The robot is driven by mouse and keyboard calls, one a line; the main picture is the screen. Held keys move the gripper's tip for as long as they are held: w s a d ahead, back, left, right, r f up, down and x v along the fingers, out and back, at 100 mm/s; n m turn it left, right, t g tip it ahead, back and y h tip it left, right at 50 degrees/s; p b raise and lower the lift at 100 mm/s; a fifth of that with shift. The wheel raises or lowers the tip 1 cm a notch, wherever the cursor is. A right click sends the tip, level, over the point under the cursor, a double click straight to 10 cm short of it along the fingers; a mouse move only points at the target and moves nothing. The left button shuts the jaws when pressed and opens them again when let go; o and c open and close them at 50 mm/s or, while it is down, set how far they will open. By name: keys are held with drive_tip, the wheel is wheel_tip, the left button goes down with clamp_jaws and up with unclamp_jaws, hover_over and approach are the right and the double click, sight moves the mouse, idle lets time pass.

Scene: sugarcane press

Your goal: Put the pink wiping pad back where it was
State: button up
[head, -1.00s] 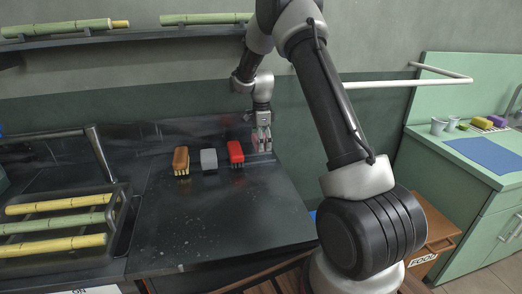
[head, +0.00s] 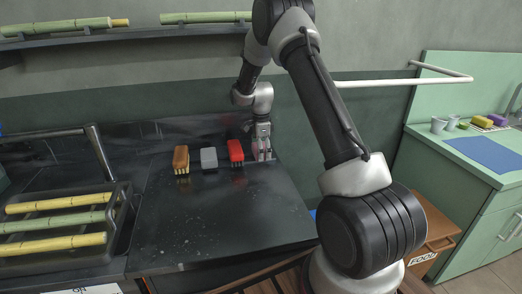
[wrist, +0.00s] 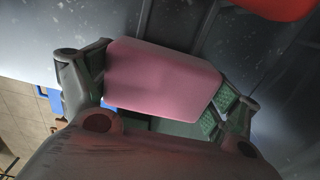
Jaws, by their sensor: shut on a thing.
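The pink wiping pad (wrist: 162,78) fills the middle of the wrist view, between the two fingers of my gripper (wrist: 165,88). The fingers press on its two ends. In the head view my gripper (head: 262,152) is low over the back right of the dark counter (head: 225,225), just right of the red brush. The pad itself is too small and covered to make out there. I cannot tell whether it touches the counter.
A brown brush (head: 181,159), a grey block (head: 209,159) and a red brush (head: 236,151) stand in a row left of my gripper. A rack (head: 118,215) with sugarcane stalks is at left. The counter's front is clear. A green cabinet (head: 480,150) stands at right.

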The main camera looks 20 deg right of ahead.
drive_tip(key=o, duration=0.8)
drive_tip(key=shift+r, duration=0.1)
wheel_tip(320, 180, up, 8)
drive_tip(key=shift+r, duration=0.25)
